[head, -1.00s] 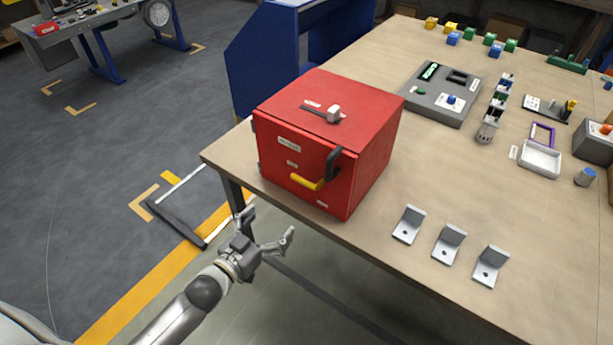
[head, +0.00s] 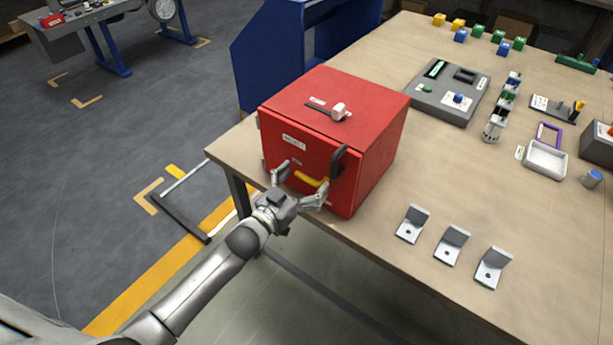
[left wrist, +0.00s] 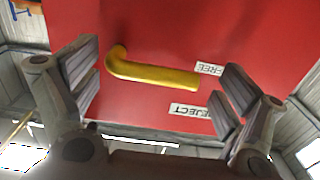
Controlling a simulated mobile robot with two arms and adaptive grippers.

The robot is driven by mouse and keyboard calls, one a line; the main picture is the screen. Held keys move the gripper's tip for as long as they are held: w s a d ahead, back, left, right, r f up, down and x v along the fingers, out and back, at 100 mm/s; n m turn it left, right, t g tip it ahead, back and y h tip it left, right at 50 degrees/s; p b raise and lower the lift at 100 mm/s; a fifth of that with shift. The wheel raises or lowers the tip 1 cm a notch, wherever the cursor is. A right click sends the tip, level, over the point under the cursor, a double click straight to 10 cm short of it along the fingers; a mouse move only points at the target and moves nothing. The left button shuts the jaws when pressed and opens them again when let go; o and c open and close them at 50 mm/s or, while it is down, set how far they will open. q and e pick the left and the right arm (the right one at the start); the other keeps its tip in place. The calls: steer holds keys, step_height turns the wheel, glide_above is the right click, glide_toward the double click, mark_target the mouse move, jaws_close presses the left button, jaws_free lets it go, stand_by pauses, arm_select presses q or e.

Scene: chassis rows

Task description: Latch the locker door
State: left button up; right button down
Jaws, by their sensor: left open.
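The red locker (head: 375,140) stands on the near left corner of the table. Its front door (head: 283,150) looks closed or nearly closed; I cannot tell if it is latched. A yellow lever handle (head: 310,180) is on the door, and it shows in the left wrist view (left wrist: 155,75) lying between my fingers. A black handle (head: 338,160) stands at the door's right edge. My left gripper (head: 299,186) is open in front of the door, its fingers on either side of the yellow lever, not closed on it. My right gripper is not in view.
A slider (head: 338,110) with a pale knob is on the locker's top. Three metal brackets (head: 449,245) stand on the table right of the locker. A grey control panel (head: 447,92) lies behind it. A blue cabinet (head: 265,60) is beyond the table.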

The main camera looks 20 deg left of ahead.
arm_select(q)
steer(key=shift+w+d, duration=0.15)
steer(key=shift+w, duration=0.3)
